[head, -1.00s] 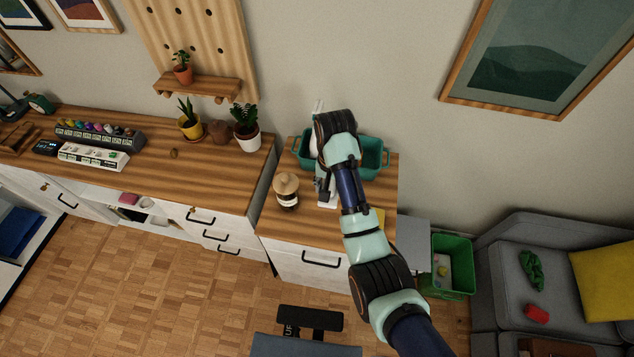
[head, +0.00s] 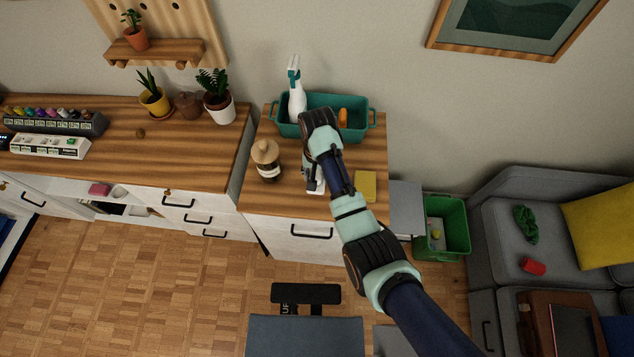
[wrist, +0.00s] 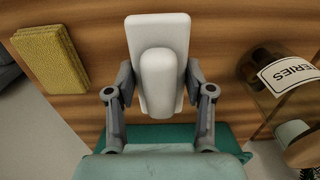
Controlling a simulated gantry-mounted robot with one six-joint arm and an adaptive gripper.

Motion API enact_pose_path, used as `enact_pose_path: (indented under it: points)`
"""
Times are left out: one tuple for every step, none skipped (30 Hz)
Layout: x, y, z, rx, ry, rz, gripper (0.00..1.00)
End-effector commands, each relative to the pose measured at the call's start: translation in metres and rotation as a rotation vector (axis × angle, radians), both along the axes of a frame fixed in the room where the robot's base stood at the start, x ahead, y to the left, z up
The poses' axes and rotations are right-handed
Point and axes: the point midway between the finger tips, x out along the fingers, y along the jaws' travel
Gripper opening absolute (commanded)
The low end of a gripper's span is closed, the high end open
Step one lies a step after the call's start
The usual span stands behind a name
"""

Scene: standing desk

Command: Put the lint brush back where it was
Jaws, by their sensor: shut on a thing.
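The lint brush, a white block with a raised rounded part (wrist: 160,85), is between the two fingers of my gripper (wrist: 160,92) in the wrist view. My gripper is shut on it. In the head view the white brush (head: 315,186) shows below my wrist, over the front part of the wooden cabinet top (head: 290,201). My arm hides most of the gripper there. I cannot tell whether the brush touches the top.
A teal caddy (head: 284,128) with a spray bottle (head: 297,98) and an orange item (head: 343,117) stands behind. A lidded jar (head: 266,160) is left of the brush, a yellow sponge (head: 366,185) right. A green bin (head: 443,223) is on the floor.

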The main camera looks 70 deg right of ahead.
Motion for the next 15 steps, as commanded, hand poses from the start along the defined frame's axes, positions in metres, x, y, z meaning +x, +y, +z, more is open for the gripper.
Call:
enact_pose_path:
  points:
    - [0.000,0.000,0.000,-0.001,0.000,0.000,0.00]
    - [0.000,0.000,-0.001,-0.001,0.000,0.000,0.00]
    - [0.000,0.000,-0.005,0.000,0.000,0.000,0.00]
    - [0.000,0.000,-0.010,0.002,0.002,0.000,0.00]
    - [-0.001,0.001,-0.016,0.002,0.002,0.000,0.00]
    - [-0.001,0.001,-0.024,0.003,0.002,0.000,0.00]
    - [0.000,0.001,-0.030,0.002,0.002,0.000,0.00]
    - [0.000,0.000,-0.034,0.002,0.002,0.000,0.00]
    - [0.000,0.000,-0.039,0.001,0.001,0.000,0.00]
    - [0.000,0.000,-0.041,0.000,0.000,0.000,0.00]
    - [0.000,0.000,-0.043,0.000,0.000,0.000,0.00]
    - [0.000,0.000,-0.043,-0.001,0.000,0.000,0.00]
    - [0.000,0.000,-0.043,-0.001,0.000,0.000,0.00]
    - [0.000,0.000,-0.043,-0.001,-0.001,0.000,0.00]
    - [0.000,0.000,-0.042,-0.001,-0.001,0.000,0.00]
